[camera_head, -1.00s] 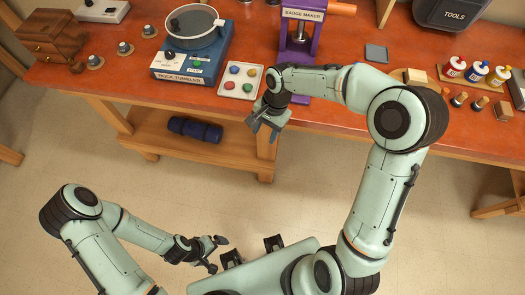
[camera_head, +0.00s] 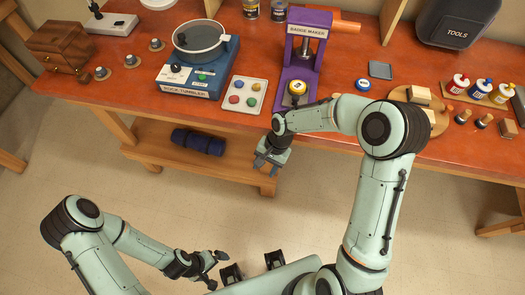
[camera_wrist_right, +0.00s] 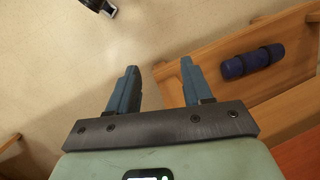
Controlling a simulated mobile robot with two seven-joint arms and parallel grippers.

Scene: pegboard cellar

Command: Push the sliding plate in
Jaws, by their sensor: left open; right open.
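The purple badge maker (camera_head: 310,35) stands on the orange bench, with its label facing me. A purple plate (camera_head: 286,102) sticks out at its front, with a round yellow-and-white piece (camera_head: 297,88) on it; my right arm partly covers its front end. My right gripper (camera_head: 268,160) is open and empty, just off the bench's front edge, below and left of the plate. In the right wrist view its two blue fingers (camera_wrist_right: 155,88) are apart with nothing between them. My left gripper (camera_head: 218,268) is open and empty, low over the floor.
Left of the badge maker are a tray of coloured discs (camera_head: 243,94) and the rock tumbler (camera_head: 197,60). A grey square dish (camera_head: 380,69) and several bottles (camera_head: 480,88) are to the right. A blue roll (camera_head: 198,141) lies on the lower shelf.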

